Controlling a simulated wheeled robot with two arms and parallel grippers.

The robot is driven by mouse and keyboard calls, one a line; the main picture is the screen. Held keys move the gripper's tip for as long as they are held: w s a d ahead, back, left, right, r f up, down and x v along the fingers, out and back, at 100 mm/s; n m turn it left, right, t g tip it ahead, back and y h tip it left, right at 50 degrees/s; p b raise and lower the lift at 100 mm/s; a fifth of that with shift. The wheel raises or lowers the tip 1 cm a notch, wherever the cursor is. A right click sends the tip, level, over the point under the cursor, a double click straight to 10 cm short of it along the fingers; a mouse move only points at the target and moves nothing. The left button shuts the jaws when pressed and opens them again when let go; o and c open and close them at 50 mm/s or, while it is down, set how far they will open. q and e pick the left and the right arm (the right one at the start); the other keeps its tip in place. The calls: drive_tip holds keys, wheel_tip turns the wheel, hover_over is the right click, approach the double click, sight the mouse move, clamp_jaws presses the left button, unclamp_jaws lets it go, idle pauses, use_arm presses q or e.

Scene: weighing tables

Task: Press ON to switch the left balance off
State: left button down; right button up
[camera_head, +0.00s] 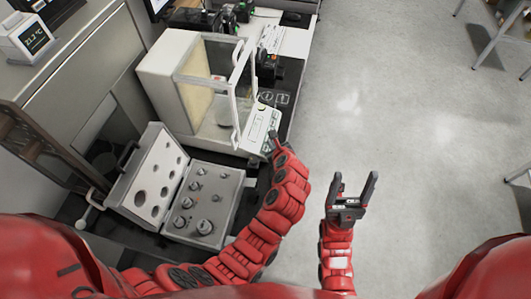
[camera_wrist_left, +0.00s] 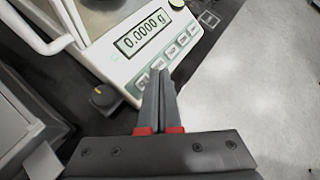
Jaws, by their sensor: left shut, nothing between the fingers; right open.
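The left balance (camera_head: 160,75) is white with a glass draft shield, whose door frame stands at its front. Its control panel (camera_head: 262,122) faces right. In the left wrist view its display (camera_wrist_left: 146,32) is lit and reads 0.0000 g. A row of buttons (camera_wrist_left: 171,52) runs beside the display. My left gripper (camera_head: 275,143) is shut and empty; in the wrist view its fingertips (camera_wrist_left: 161,72) are over the near end of the button row. They hide part of that end, and I cannot tell whether they touch a button. My right gripper (camera_head: 355,176) is open and empty over the floor.
An open weight case (camera_head: 230,178) with several metal weights lies in front of the balance, its lid (camera_head: 150,172) raised. A thermometer display (camera_head: 38,40) stands upper left. Black equipment (camera_head: 205,19) stands behind the balance.

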use_arm(q)
drive_tip(key=shift+a+f, duration=0.35)
drive_tip(key=shift+f, duration=0.4)
drive_tip(key=shift+f, duration=0.1)
idle(1.4)
drive_tip(key=shift+a+f, duration=0.15)
drive_tip(key=shift+f, duration=0.2)
drive_tip(key=shift+w+a+f+p, duration=0.1)
drive_tip(key=shift+a+f+p, duration=0.05)
drive_tip(key=shift+f+p, duration=0.2)
idle(0.7)
drive_tip(key=shift+r, duration=0.1)
drive_tip(key=shift+d+r+p, duration=0.3)
drive_tip(key=shift+r+p, duration=0.35)
drive_tip(key=shift+p, duration=0.15)
